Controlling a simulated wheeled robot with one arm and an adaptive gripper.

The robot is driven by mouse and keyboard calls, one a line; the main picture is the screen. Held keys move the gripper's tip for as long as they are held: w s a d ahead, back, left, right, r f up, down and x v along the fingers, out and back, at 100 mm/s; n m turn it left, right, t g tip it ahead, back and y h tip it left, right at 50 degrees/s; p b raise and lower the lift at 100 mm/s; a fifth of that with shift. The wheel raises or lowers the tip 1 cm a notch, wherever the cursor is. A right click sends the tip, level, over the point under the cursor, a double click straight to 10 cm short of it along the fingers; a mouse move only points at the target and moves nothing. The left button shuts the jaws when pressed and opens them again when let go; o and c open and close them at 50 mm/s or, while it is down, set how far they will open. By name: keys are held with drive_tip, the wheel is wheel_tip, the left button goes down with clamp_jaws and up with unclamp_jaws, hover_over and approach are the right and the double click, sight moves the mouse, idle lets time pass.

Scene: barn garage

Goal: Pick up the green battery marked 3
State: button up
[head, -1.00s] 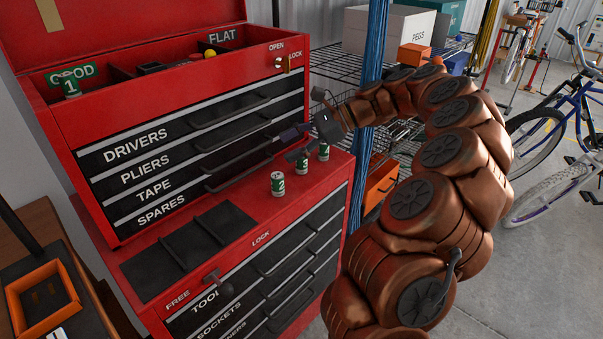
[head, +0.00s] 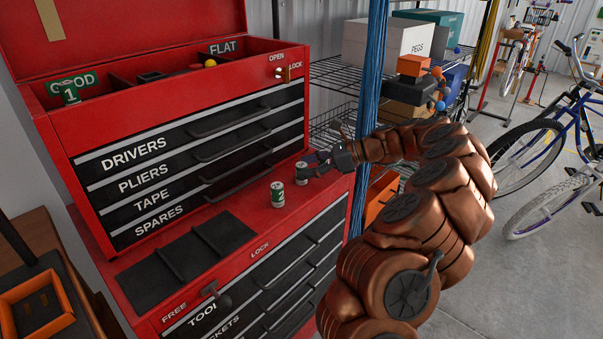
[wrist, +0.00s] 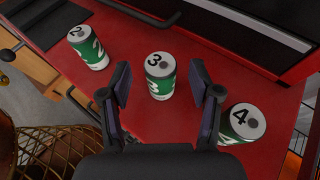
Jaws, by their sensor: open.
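The green battery marked 3 (wrist: 159,82) stands upright on the red top of the lower chest, its white top showing the number. My gripper (wrist: 160,92) is open, with one finger on each side of this battery; I cannot tell whether either finger touches it. Battery 2 (wrist: 89,48) stands to the left and battery 4 (wrist: 239,125) to the right in the wrist view. In the head view my gripper (head: 312,166) reaches in from the right, by a battery (head: 301,174). Battery 2 (head: 277,194) stands left of it; battery 4 is not clearly visible there.
Battery 1 (head: 70,94) stands in the upper box's compartment labelled GOOD. The drawer fronts (head: 190,160) rise behind the ledge. A black mat (head: 185,252) lies on the ledge's left part.

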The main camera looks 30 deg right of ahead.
drive_tip(key=shift+x, duration=1.1)
clamp_jaws()
